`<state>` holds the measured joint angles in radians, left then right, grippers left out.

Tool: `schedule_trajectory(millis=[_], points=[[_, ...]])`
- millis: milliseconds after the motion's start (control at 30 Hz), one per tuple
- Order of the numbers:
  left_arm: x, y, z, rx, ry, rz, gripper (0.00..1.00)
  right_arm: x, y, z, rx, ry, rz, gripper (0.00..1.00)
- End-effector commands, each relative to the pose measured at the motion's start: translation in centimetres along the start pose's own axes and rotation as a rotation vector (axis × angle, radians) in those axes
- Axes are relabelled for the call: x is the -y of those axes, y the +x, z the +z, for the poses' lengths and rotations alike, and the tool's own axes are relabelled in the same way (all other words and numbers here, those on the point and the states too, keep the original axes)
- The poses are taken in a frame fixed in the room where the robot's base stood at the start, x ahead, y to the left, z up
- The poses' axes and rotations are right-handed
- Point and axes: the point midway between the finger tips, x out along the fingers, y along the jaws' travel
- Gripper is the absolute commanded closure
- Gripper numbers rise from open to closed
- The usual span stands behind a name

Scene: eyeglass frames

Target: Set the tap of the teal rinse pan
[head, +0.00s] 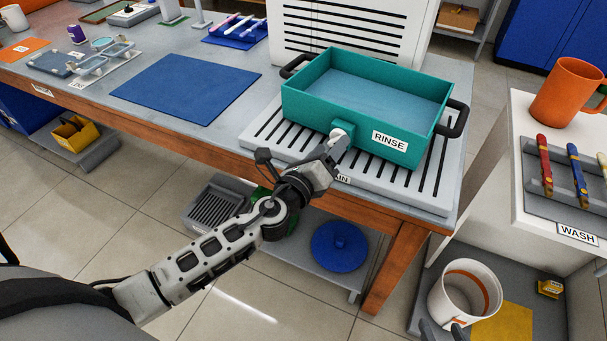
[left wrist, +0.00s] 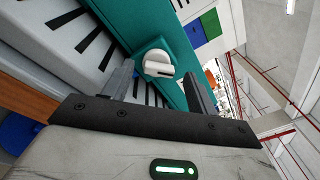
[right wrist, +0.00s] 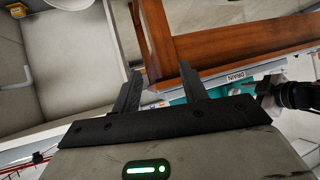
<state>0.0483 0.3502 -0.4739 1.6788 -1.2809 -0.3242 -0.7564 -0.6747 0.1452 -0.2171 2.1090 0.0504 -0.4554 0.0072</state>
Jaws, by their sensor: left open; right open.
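The teal rinse pan (head: 310,100) stands on the grey slotted drain board (head: 425,197), with a RINSE label on its front. Its tap, a round white knob (head: 340,135) on a teal block, is on the front wall. In the left wrist view the knob (left wrist: 158,66) shows a dark line lying nearly level. My left gripper (head: 330,160) is open in front of the tap; in its wrist view the fingers (left wrist: 160,75) appear either side of the knob, with no visible contact. My right gripper (right wrist: 160,75) is open and empty, facing the wooden table edge.
Black handles (head: 455,118) stick out from the pan's ends. A blue mat (head: 185,88) lies left of the board. At right stand a WASH rack (head: 570,212) and an orange mug (head: 567,92); a white mug (head: 465,290) is below. A blue lid (head: 340,247) lies under the table.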

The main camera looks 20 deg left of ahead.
Motion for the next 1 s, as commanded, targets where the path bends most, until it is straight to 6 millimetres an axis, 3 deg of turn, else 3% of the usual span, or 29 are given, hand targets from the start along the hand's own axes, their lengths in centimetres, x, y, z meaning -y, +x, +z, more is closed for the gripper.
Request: schedule_trajectory(millis=[300, 500, 700, 1000], points=[[-0.2, -7.9, -0.3, -0.004, -0.001, 0.001, 0.42, 0.0, 0.6, 0.4, -0.015, 0.010, -0.006, 0.57], [-0.1, -11.8, -0.2, -0.002, 0.000, -0.002, 0.42, 0.2, 0.9, 0.6, -0.027, 0.027, -0.015, 0.57], [0.1, -13.6, 0.0, 0.000, 0.000, -0.003, 0.42, 0.3, 0.8, 0.4, -0.037, 0.041, -0.018, 0.57], [0.1, -13.8, 0.1, 0.001, 0.000, -0.003, 0.42, 0.3, 0.7, 0.5, -0.035, 0.045, -0.018, 0.57]])
